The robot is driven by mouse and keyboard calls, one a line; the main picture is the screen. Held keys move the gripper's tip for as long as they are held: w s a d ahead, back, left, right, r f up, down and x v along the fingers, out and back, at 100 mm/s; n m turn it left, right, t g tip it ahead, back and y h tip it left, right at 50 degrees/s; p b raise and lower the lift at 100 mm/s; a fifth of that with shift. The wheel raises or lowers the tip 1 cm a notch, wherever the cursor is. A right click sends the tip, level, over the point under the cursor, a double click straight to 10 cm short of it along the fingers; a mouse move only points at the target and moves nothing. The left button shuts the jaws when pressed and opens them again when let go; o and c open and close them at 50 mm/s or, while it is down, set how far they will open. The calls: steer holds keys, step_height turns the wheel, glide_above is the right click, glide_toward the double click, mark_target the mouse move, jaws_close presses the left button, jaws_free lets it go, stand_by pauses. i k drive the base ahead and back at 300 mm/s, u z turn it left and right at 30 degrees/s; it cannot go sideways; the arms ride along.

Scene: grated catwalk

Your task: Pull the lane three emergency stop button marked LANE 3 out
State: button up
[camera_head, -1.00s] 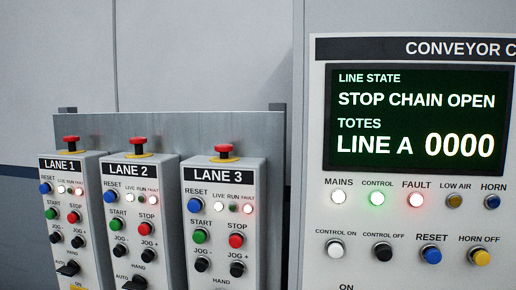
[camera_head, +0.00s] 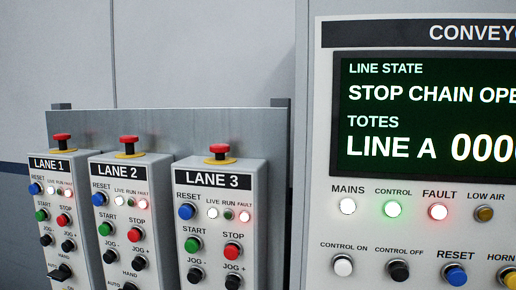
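The lane three emergency stop button (camera_head: 219,149) is a red mushroom head on a yellow collar. It sits on top of the white LANE 3 box (camera_head: 259,214). The box's FAULT lamp (camera_head: 244,216) glows red. The conveyor control panel's display (camera_head: 430,115) reads STOP CHAIN OPEN, and its FAULT lamp (camera_head: 438,211) is lit red. I cannot tell from this view whether the button is pressed in. My gripper is not in view.
The LANE 2 stop button (camera_head: 129,142) and LANE 1 stop button (camera_head: 62,139) top the neighbouring boxes at left. A grey metal backplate (camera_head: 180,126) stands close behind. The large control panel is to the right. Space above the buttons is clear.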

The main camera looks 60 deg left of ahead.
mark_target(219, 149)
steer(key=z, duration=0.35)
steer(key=k, duration=1.35)
steer(key=u, duration=2.1)
steer(key=i, duration=0.55)
